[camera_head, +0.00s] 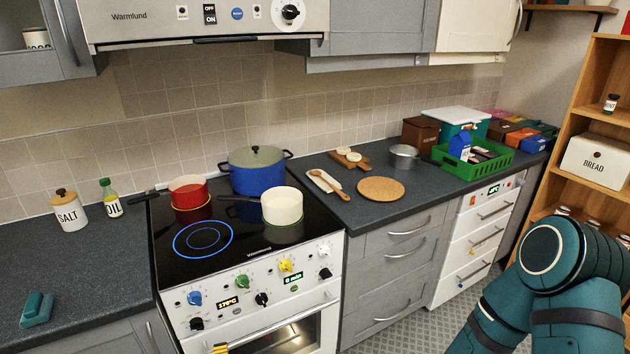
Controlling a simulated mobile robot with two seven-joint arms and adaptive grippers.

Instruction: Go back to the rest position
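My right arm (560,270) shows at the lower right as teal links with dark bands, in front of the floor and the wooden shelf. Its gripper is outside the picture. My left arm and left gripper do not show. On the black stove top (180,262) stand a red pan (188,190), a blue pot with a lid (257,172) and a cream pan (282,206). The ring at the front left of the stove is bare and outlined in blue.
A salt jar (70,212) and an oil bottle (110,198) stand left of the stove. A round board (381,189), a grey pot (403,158) and a green crate (478,177) are on the right counter. A shelf (585,185) holds a bread box (598,161). Patterned floor shows bare.

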